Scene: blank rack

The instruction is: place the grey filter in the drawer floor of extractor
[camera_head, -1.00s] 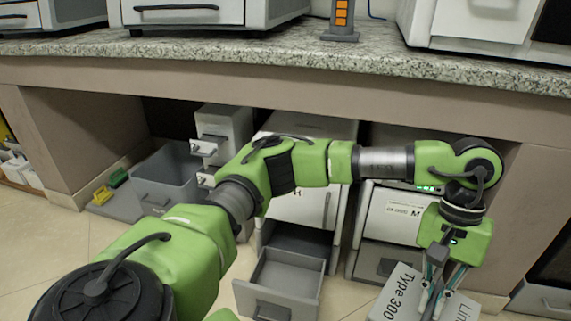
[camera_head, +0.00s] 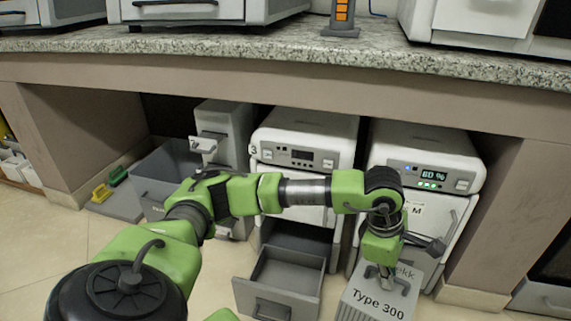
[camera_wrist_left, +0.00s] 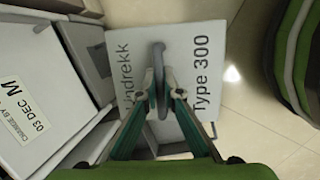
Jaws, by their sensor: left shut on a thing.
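The grey filter (camera_head: 366,301) is a flat-topped block marked "Type 300" with a grey handle. It also fills the middle of the left wrist view (camera_wrist_left: 195,50). My left gripper (camera_head: 386,279) is shut on the filter's handle, and its fingers show in the left wrist view (camera_wrist_left: 158,92). The filter is in front of the right extractor (camera_head: 425,160), whose lower part it partly hides. The left extractor (camera_head: 305,140) has its grey drawer (camera_head: 258,303) pulled out, with a bare floor (camera_head: 288,274). My right gripper is out of view.
Yellow and green items (camera_head: 103,193) lie beside the bin. A counter support borders the right extractor. The tiled floor at front left is clear.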

